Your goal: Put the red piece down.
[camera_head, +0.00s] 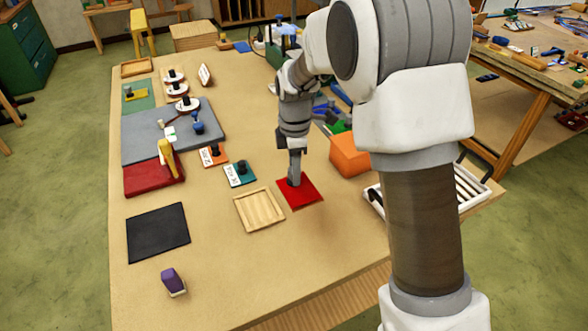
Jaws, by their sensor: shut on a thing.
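The red piece (304,196) is a flat red square near the middle front of the table. My gripper (294,180) points down at its middle and is shut on it. The fingertips and whatever they grasp on the piece are small and partly hidden. I cannot tell whether the piece touches the table or hangs just above it. A shallow, empty wooden tray (260,211) lies just left of the red piece.
Teal (240,174) and orange (213,156) knobbed pieces stand behind the tray. An orange block (349,156) and a white rack (471,187) are to the right. A black mat (158,233) and purple object (173,281) lie front left. The table's front middle is clear.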

